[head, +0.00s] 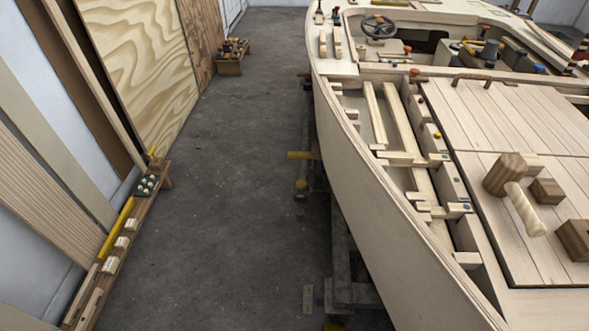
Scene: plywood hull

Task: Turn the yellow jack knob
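A plywood boat hull (375,190) fills the right side of the head view and rests on dark stands. Beside its left side, low down, a yellow bar-like piece (299,155) sticks out to the left. Just below it is a small rounded yellow knob (301,185) on a stand. I cannot tell for sure which of these is the jack knob. Neither of my grippers is in view, and nothing is seen touching the yellow parts.
Grey concrete floor (220,190) lies clear between the hull and the left wall. A low wooden bench (115,255) with a yellow tool and small blocks runs along that wall. Plywood sheets (145,65) lean behind it. A wooden mallet (512,180) lies on the deck.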

